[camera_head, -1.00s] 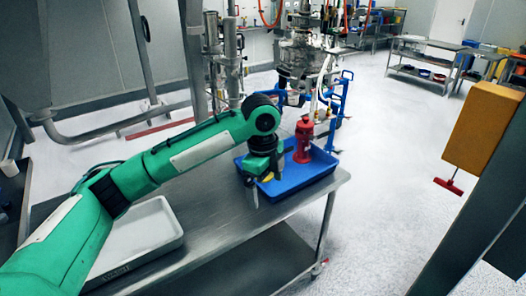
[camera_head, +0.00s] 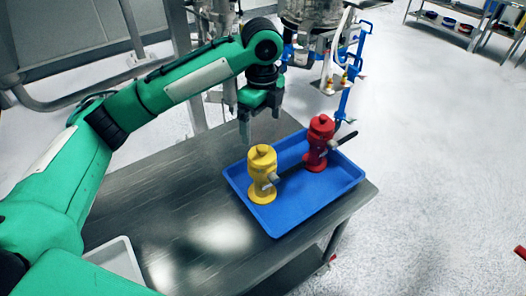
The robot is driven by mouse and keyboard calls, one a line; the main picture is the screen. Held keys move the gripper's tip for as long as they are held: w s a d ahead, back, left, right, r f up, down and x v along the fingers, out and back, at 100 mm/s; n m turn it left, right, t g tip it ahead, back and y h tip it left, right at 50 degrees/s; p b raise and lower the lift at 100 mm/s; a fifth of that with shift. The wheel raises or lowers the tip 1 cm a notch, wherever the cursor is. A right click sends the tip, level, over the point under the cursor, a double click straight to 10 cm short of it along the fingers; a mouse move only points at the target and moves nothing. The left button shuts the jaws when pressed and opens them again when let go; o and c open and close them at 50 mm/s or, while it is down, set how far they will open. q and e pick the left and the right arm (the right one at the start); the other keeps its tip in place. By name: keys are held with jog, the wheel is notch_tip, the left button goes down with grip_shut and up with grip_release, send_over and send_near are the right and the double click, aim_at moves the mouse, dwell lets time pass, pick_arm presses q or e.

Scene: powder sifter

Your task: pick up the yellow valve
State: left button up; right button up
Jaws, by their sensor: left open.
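The yellow valve (camera_head: 262,172) stands upright in the left part of a blue tray (camera_head: 281,226) on the metal table, with a grey fitting on its right side. A red valve (camera_head: 319,142) stands to its right in the same tray, with a dark handle pointing right. My left gripper (camera_head: 261,127) points down with its fingers apart and empty. In the picture it is just above and behind the yellow valve, apart from it. My right gripper is not in view.
The metal table (camera_head: 165,190) is bare left of the blue tray. A white tray (camera_head: 116,262) sits at its near left edge. A blue frame (camera_head: 352,75) and metal machinery (camera_head: 316,18) stand behind the table. Open floor lies to the right.

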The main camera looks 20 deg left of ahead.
aim_at(262, 146)
pick_arm(q)
jog(key=shift+f, duration=0.6)
notch_tip(262, 146, down, 3)
jog(key=shift+s+f+p, duration=0.15)
jog(key=shift+p, duration=0.5)
notch_tip(262, 146, down, 5)
jog(key=shift+r+p, duration=0.2)
jog(key=shift+p, duration=0.45)
notch_tip(262, 146, down, 4)
jog(key=shift+r+p, duration=0.25)
jog(key=shift+p, duration=0.5)
jog(key=shift+f, duration=0.45)
jog(key=shift+c, duration=0.3)
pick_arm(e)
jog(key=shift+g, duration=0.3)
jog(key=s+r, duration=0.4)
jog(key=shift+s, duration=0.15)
pick_arm(q)
jog(key=c, duration=1.8)
jog(key=shift+r, duration=0.1)
grip_shut()
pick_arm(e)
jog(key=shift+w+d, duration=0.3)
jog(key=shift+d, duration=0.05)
